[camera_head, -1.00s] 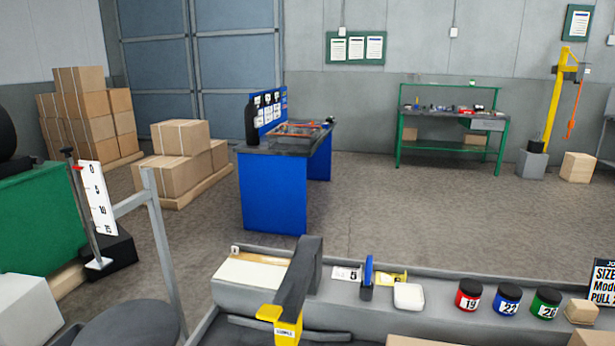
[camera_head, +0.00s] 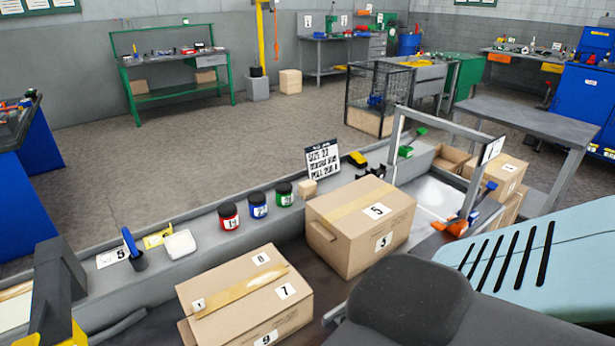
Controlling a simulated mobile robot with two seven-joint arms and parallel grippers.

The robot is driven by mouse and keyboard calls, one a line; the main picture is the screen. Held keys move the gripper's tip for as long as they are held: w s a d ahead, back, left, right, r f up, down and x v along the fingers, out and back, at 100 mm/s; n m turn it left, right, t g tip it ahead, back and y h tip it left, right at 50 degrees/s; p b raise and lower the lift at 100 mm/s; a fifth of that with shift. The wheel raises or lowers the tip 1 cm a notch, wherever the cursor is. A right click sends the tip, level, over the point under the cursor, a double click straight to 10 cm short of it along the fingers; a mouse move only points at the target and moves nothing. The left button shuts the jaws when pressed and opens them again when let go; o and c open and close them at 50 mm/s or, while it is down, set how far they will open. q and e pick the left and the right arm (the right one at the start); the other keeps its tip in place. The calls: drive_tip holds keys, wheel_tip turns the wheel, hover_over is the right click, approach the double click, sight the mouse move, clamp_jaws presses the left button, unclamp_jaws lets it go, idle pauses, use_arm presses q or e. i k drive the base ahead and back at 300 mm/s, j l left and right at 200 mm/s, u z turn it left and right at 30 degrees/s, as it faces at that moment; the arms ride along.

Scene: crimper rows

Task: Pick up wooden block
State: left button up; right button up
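A small tan wooden block (camera_head: 307,188) sits on the grey ledge of the workbench, just right of the green-labelled jar (camera_head: 284,194) and in front of a dark sign (camera_head: 323,160). Its top and near sides show, and nothing touches it from above. Neither of my grippers can be made out in the head view.
Blue (camera_head: 258,205) and red (camera_head: 229,216) jars stand left of the block. A carton marked 5 (camera_head: 340,228) stands close in front of it, and another carton (camera_head: 243,297) lies nearer. A metal frame (camera_head: 394,150) rises to the right. Open floor lies behind the bench.

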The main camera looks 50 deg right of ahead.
sight(306, 190)
drive_tip(key=z, duration=1.55)
